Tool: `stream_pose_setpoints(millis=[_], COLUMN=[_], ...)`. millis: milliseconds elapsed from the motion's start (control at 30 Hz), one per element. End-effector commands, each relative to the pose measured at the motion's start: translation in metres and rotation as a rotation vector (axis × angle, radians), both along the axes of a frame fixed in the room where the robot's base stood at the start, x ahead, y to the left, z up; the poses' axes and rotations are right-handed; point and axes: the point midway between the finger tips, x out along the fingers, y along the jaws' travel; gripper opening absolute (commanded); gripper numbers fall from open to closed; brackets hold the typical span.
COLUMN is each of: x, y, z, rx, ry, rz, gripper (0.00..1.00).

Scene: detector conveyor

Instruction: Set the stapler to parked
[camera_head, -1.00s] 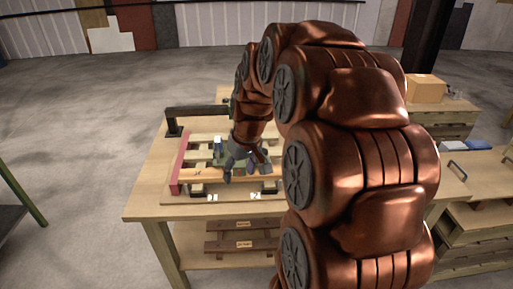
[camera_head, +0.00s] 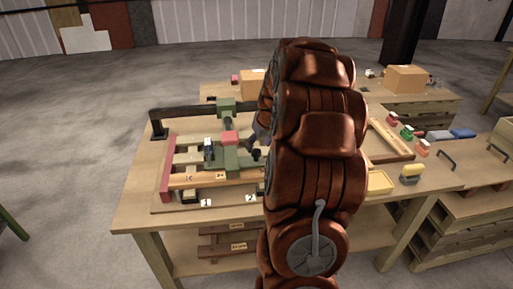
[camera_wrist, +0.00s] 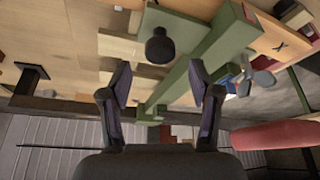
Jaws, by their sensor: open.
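The stapler appears to be the green tool (camera_head: 232,158) over the slatted wooden work on the table, with a red block on top and a black knob at its right end. In the wrist view its long green arm (camera_wrist: 205,55) runs diagonally, with a round black knob (camera_wrist: 160,46) beside it. My gripper (camera_wrist: 159,80) is open, its two fingers apart with nothing held between them. The knob shows just beyond the fingertips, and the green arm passes close to the right finger. In the head view my arm hides most of the gripper.
A black rail (camera_head: 185,115) carrying a green block (camera_head: 226,106) stands behind the work. A red bar (camera_head: 167,180) edges its left side. The left floor is clear.

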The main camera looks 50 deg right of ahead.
Motion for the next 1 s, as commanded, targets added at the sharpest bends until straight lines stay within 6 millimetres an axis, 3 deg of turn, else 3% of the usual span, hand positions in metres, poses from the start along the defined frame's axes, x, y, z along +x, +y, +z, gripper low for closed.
stream_pose_setpoints(millis=[300,633,1000], x=[0.013,0.014,0.014], y=[-0.003,-0.003,-0.003], z=[-0.032,-0.035,-0.035], rx=[0.001,0.000,-0.001], ry=[0.001,0.000,0.000], rz=[0.000,0.000,0.000], gripper=[0.62,0.61,0.23])
